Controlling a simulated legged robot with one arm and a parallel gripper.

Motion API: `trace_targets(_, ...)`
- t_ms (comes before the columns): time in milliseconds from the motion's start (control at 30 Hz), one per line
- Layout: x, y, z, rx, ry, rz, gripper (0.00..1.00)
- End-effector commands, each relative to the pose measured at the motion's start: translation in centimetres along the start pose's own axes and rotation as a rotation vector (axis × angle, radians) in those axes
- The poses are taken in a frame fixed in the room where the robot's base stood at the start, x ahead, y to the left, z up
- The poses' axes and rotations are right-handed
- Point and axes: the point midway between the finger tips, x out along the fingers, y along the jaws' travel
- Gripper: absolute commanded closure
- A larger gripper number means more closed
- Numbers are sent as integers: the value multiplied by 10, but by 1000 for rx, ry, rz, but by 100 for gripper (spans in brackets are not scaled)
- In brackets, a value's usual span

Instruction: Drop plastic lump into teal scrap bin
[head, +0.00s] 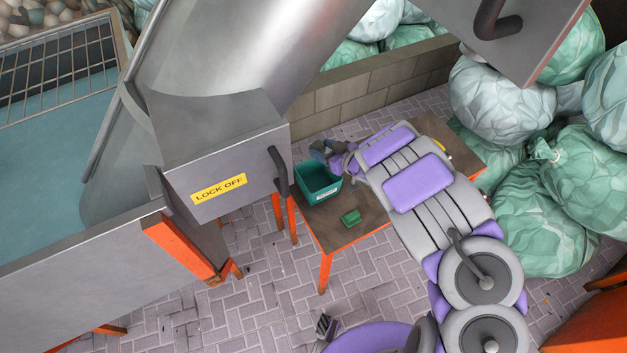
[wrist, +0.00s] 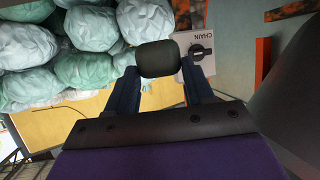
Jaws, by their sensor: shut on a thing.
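The teal scrap bin (head: 318,192) stands on the brown table near its left corner, open side up. In the wrist view my gripper (wrist: 160,68) has its two dark blue fingers shut on a dark, rounded plastic lump (wrist: 158,59). In the head view my gripper (head: 328,149) shows small at the end of my arm, at the upper edge of the bin in the picture. The lump is small and hard to make out from the fingers there. Its height over the bin cannot be told. The bin does not show in the wrist view.
A small green block (head: 351,217) lies on the table (head: 375,215) near its front edge. The grey "LOCK OFF" machine box (head: 222,172) stands close left of the bin. Full bags (head: 545,215) crowd the right. The wrist view shows a "CHAIN" switch panel (wrist: 205,40) behind the lump.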

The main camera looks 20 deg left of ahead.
Motion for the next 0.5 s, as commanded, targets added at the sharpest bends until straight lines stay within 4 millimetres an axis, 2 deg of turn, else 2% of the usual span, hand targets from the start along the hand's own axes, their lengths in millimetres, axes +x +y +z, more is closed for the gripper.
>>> trace_targets(167, 0, 5, 21, 5, 6, 3, 78)
trace_targets(333, 11, 4, 38, 4, 3, 5, 78)
trace_targets(500, 21, 1, 48, 1, -1, 4, 78)
